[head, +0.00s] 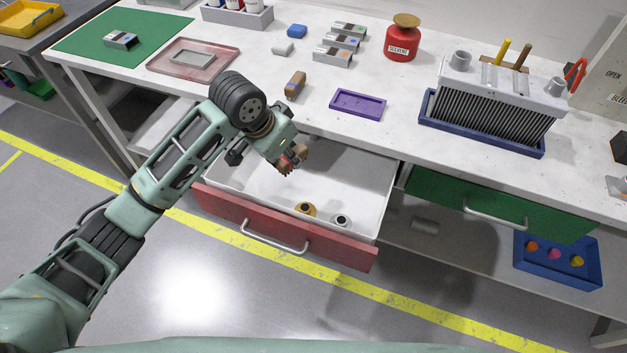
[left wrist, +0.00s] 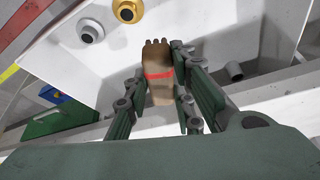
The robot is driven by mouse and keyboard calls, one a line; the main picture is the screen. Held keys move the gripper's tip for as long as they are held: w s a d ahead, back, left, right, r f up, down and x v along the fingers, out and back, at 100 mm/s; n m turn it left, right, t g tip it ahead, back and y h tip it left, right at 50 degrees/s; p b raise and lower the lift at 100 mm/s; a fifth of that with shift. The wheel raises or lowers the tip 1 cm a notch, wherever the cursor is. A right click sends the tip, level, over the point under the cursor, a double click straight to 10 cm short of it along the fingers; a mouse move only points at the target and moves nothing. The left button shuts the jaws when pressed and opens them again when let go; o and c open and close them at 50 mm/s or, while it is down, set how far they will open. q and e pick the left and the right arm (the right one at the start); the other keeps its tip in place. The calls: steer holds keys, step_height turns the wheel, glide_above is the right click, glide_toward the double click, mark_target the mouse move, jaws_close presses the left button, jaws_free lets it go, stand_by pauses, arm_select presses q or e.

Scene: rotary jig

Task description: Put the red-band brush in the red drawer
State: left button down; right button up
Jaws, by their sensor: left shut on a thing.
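The red-band brush (left wrist: 159,85) is brown with a red stripe around it. My left gripper (left wrist: 160,100) is shut on it, as the left wrist view shows. In the head view the left gripper (head: 290,160) holds the brush (head: 288,166) above the open red drawer (head: 283,237). The drawer is pulled out, with a white inside and a metal handle. A gold ring-shaped part (head: 306,209) and a silver one (head: 341,220) lie in it near the front. My right gripper is not in view.
A similar brown brush (head: 295,85) with a blue mark lies on the table (head: 330,130), beside a purple tray (head: 358,103). A green drawer (head: 495,205) is to the right. A radiator-like block (head: 495,105) stands in a blue tray. The drawer's middle has free room.

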arm_select(q)
steer(key=x, duration=0.2)
steer(key=b+x, duration=0.1)
steer(key=shift+s+f, duration=0.2)
steer(key=shift+s, duration=0.05)
glide_above(259, 191)
steer(key=s+a, duration=0.1)
step_height(259, 191, down, 7)
steer(key=shift+s+a+r, duration=0.1)
steer(key=shift+s+a, duration=0.05)
step_height(259, 191, down, 4)
steer(key=shift+f, duration=0.1)
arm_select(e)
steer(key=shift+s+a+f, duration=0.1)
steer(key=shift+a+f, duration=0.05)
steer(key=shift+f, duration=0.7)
arm_select(q)
steer(key=c, duration=1.5)
jaws_free()
steer(key=shift+f, duration=0.1)
